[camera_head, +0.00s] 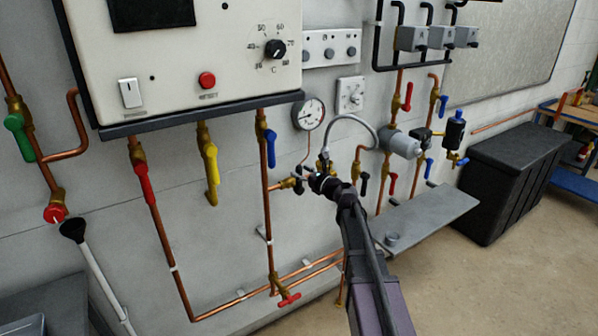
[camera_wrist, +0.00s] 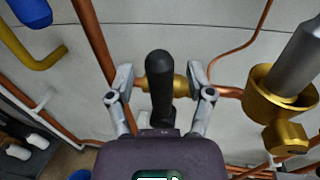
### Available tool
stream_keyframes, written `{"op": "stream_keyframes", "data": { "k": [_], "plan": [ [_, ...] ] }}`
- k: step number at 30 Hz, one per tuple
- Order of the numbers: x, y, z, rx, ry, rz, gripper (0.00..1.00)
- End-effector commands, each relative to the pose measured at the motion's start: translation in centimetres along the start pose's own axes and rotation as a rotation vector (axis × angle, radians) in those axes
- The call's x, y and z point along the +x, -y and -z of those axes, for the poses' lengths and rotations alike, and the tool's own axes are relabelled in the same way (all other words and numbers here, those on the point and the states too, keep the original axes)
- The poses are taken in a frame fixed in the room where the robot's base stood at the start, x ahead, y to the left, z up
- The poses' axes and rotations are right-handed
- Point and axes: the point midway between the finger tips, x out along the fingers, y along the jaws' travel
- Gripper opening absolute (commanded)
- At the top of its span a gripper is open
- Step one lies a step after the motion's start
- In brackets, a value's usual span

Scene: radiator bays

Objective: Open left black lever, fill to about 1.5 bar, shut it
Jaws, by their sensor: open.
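The left black lever (camera_wrist: 160,72) stands upright in the wrist view, in front of a brass valve body (camera_wrist: 181,86) on a copper pipe. My gripper (camera_wrist: 160,82) is open, with one finger on each side of the lever; gaps show on both sides. In the head view my gripper (camera_head: 318,180) is at the filling valve, left of the grey braided hose (camera_head: 352,119), and the black lever (camera_head: 298,184) shows at its left edge. The round pressure gauge (camera_head: 309,114) hangs just above; its reading is too small to tell.
A blue lever (camera_head: 269,142) and a yellow lever (camera_head: 212,166) hang to the left under the boiler (camera_head: 180,60). A grey shelf (camera_head: 425,218) lies to the right. In the wrist view a brass fitting (camera_wrist: 278,92) with a grey cylinder is close on the right.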

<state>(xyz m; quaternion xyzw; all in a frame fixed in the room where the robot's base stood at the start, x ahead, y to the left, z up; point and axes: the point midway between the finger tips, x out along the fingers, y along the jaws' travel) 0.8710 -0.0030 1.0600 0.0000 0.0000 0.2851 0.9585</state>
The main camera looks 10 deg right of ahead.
Motion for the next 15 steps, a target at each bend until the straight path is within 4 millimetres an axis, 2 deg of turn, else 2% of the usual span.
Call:
{"op": "stream_keyframes", "data": {
  "k": [5, 15],
  "plan": [
    [1.1, -0.04, 0.0, 0.0, 0.0, -0.001, 0.68],
    [1.2, -0.05, 0.0, 0.0, 0.0, 0.0, 0.68]
  ]
}}
